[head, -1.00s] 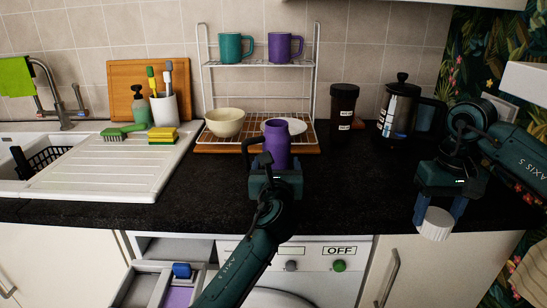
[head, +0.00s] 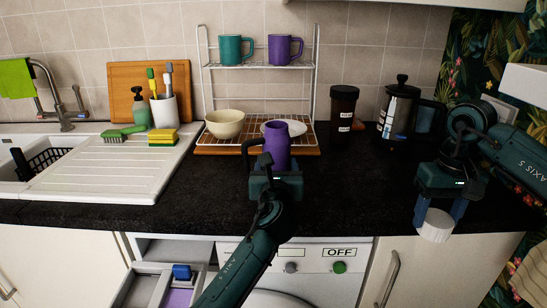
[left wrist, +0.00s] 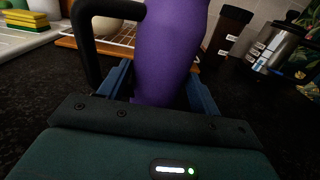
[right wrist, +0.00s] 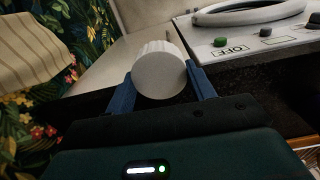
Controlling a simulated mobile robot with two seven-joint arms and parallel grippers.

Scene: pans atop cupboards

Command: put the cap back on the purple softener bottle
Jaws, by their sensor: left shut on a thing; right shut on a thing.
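The purple softener bottle (head: 276,146) stands upright on the dark worktop, with no cap on its top and a dark handle on its left side. My left gripper (head: 276,168) is shut on the bottle's lower body; in the left wrist view the bottle (left wrist: 167,45) rises between the blue fingers, its top out of frame. My right gripper (head: 438,212) is shut on the white ribbed cap (head: 436,226) and holds it at the worktop's front edge, well to the right of the bottle. In the right wrist view the cap (right wrist: 160,70) sits between the fingertips.
Behind the bottle stands a wire rack (head: 258,66) with mugs above and a cream bowl (head: 225,124) below. A dark jar (head: 343,108) and a French press (head: 398,104) stand at the back right. The worktop between the grippers is clear. A drawer (head: 160,288) is open below.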

